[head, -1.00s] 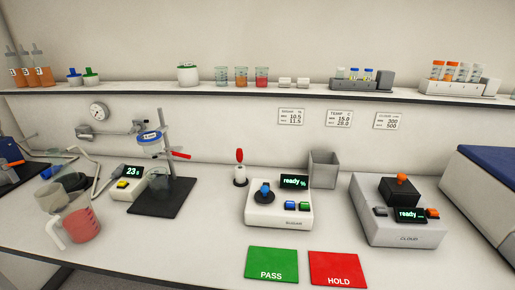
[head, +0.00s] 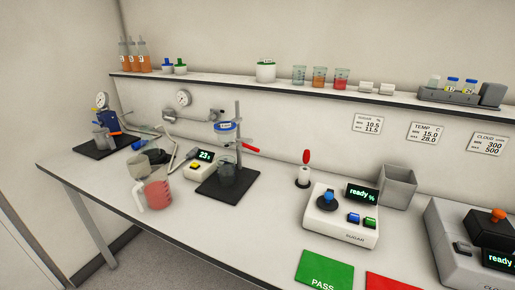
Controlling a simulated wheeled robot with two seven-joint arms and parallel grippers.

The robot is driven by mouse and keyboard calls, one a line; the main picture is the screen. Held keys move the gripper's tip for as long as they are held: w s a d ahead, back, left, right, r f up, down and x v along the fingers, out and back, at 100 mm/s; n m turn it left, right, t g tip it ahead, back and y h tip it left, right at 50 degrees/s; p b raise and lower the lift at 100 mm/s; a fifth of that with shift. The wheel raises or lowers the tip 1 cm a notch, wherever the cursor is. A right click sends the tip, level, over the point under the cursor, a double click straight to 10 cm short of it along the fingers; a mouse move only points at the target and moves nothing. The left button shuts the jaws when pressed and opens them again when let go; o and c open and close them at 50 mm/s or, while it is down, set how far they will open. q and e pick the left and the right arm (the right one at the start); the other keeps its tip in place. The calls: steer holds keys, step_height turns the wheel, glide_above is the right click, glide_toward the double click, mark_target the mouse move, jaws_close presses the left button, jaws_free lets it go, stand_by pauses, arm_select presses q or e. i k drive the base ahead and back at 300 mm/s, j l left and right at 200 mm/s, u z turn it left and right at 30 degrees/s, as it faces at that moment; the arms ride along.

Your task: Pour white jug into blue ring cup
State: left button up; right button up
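A jug (head: 157,194) with a white handle and pinkish-red contents stands upright on the left part of the bench. A cup with a blue ring (head: 225,128) is held up on a metal stand (head: 238,140) to the right of the jug. What the blue-ringed cup holds cannot be told. Neither of my grippers is in view.
A sugar meter (head: 340,217), green PASS mat (head: 324,270) and red HOLD mat (head: 390,282) lie to the right. A shelf (head: 210,82) runs above. The front bench between jug and meter is clear.

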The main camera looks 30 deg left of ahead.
mark_target(153, 180)
steer(key=u, duration=1.7)
